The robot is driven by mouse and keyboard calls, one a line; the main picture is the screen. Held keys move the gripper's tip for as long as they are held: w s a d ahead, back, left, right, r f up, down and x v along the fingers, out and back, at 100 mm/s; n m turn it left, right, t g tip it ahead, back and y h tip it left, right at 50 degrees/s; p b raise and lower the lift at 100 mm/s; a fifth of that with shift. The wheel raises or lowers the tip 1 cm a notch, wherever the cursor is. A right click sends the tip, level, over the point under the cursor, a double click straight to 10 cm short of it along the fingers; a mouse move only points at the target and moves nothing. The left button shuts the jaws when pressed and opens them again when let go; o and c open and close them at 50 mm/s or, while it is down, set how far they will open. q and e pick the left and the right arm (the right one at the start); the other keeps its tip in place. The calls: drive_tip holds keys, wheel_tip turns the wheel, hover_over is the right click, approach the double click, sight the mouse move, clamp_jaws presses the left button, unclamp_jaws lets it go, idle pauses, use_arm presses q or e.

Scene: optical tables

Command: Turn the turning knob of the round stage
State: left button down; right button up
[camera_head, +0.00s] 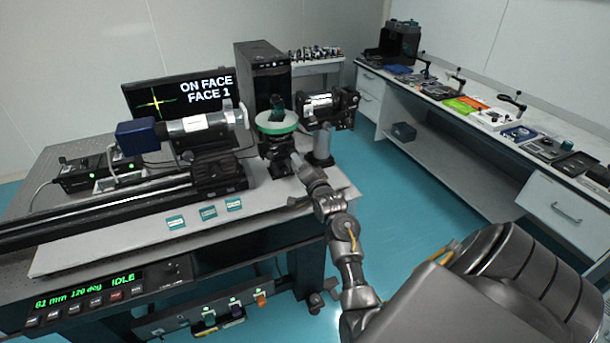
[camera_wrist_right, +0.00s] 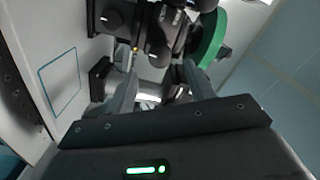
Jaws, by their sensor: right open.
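The round stage (camera_head: 277,122) has a green rim and stands on a dark mount at the right part of the optical table. In the right wrist view its green rim (camera_wrist_right: 209,40) shows at the upper right. My right gripper (camera_wrist_right: 160,72) is open, close to the stage's mount, with dark cylindrical parts just beyond and between its fingers. I cannot tell for sure which of these is the turning knob, or whether the fingers touch anything. In the head view my right arm reaches up to the stage's front, and its gripper is small there. My left gripper is not in view.
The optical table (camera_head: 110,253) carries a rail, a silver cylinder (camera_head: 200,127) left of the stage and a black camera-like device (camera_head: 341,107) right of it. A monitor (camera_head: 170,97) reads "ON FACE FACE 1"; the front panel (camera_head: 105,292) reads "61 mm 120 deg IDLE".

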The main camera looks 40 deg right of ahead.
drive_tip(key=shift+b+v, duration=0.3)
drive_tip(key=shift+v, duration=1.4)
drive_tip(key=s+a+f+n+g+y, duration=0.4)
drive_tip(key=s+a+f+n+g, duration=0.3)
drive_tip(key=s+a+f+n, duration=0.45)
drive_tip(key=s+a+f+n+g+y, duration=0.1)
drive_tip(key=s+a+f+n+g, duration=0.1)
drive_tip(key=s+a, duration=0.35)
drive_tip(key=s+a+f+n+g, duration=0.2)
drive_tip(key=s+a, duration=0.1)
drive_tip(key=s, duration=0.6)
drive_tip(key=s+a+f+n+g+y, duration=0.1)
drive_tip(key=s+a+f+n+g, duration=0.15)
drive_tip(key=s+a, duration=0.4)
wheel_tip(320, 180, down, 26)
drive_tip(key=s+d+g+b, duration=0.1)
drive_tip(key=s+d+b, duration=0.1)
drive_tip(key=b, duration=0.1)
drive_tip(key=s+d+f+g+b, duration=0.1)
drive_tip(key=s+d+f+b, duration=0.1)
drive_tip(key=s+f, duration=1.5)
wheel_tip(320, 180, down, 3)
drive_tip(key=shift+d+r+b, duration=0.15)
drive_tip(key=shift+d+b, duration=0.15)
drive_tip(key=shift+d, duration=0.1)
